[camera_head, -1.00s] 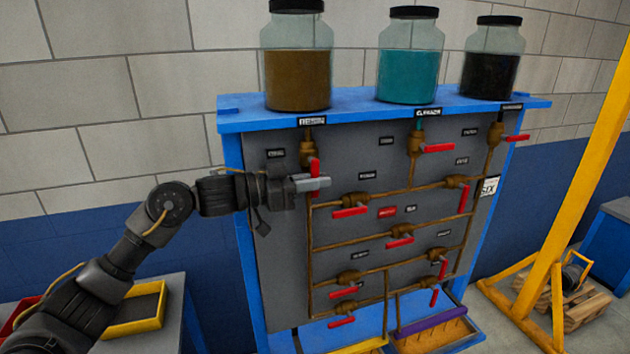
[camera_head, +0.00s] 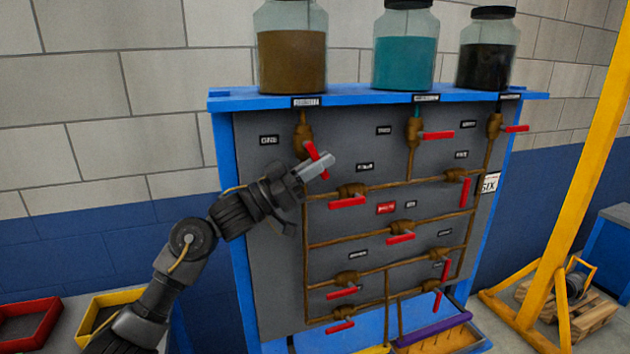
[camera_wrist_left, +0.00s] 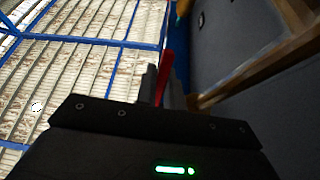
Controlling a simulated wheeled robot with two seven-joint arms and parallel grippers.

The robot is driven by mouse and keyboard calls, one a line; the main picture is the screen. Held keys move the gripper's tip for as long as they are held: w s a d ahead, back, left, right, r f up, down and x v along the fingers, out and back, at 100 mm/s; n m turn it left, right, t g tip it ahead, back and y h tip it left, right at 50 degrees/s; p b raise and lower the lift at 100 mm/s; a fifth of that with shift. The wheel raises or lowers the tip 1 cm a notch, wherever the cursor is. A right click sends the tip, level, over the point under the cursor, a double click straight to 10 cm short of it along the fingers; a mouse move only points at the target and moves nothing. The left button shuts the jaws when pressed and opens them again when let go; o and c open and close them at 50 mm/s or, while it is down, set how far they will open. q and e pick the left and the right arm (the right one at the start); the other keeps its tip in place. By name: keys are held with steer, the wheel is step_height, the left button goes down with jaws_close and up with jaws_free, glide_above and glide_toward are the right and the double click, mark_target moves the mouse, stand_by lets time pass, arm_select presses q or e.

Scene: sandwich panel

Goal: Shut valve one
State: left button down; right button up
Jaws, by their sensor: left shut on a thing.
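The valve at the panel's upper left (camera_head: 304,137) has a brass body and a red handle (camera_head: 312,152). A small label reading ONE (camera_head: 269,140) is beside it. My left gripper (camera_head: 318,166) is shut on the red handle, which is tilted, its lower end pointing down and to the right. The jaws cover part of the handle. In the left wrist view the red handle (camera_wrist_left: 167,70) stands between the fingers. My right gripper is in neither view.
The grey panel (camera_head: 270,240) carries several other valves with red handles on brass pipes. Jars with brown (camera_head: 292,62), teal (camera_head: 404,60) and black contents stand on the blue shelf (camera_head: 350,99). A yellow post (camera_head: 585,170) stands at right.

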arm_select(q)
steer(key=shift+w+d+h+b, duration=0.1)
steer(key=shift+d+h+b, duration=0.05)
steer(key=shift+h+b, duration=0.55)
steer(key=shift+r+t, duration=0.2)
steer(key=shift+t, duration=0.1)
steer(key=shift+r, duration=0.1)
steer(key=c, duration=1.8)
jaws_free()
